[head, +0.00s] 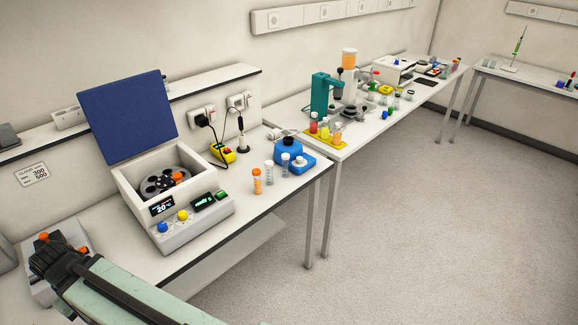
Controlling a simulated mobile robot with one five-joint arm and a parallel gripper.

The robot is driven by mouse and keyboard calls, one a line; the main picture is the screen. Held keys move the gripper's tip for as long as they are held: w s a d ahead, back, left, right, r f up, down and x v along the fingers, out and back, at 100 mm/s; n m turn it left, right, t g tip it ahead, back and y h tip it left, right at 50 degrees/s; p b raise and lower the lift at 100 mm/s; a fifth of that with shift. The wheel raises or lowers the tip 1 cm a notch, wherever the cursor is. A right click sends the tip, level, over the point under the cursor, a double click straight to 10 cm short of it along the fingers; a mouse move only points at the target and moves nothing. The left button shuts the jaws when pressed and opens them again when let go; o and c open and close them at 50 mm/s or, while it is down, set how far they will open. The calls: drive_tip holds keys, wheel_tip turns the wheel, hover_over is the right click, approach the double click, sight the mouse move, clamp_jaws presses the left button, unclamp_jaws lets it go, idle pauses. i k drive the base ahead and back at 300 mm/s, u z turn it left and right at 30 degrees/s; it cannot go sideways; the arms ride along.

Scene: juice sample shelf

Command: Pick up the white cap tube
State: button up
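A clear tube with a white cap (269,173) stands upright on the near bench, just right of an orange tube (257,182). A second white-capped tube (285,165) stands close behind it, in front of a blue device. My arm comes in from the bottom left, and its dark gripper (46,257) is at the far left over a light box (68,240). My gripper is well away from both white-capped tubes. The fingers are small and dark, so I cannot tell whether they are open or shut.
An open centrifuge (185,225) with a raised blue lid (128,118) stands between my gripper and the tubes. The blue device (300,162) sits behind the tubes. The bench front near the tubes is clear. A second bench with colourful bottles and a teal stand (322,95) continues behind.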

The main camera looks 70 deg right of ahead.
sight(285, 157)
drive_tip(key=z, duration=0.05)
drive_tip(key=k, duration=1.05)
drive_tip(key=z, duration=0.75)
drive_tip(key=i, duration=0.75)
drive_tip(key=u, duration=0.05)
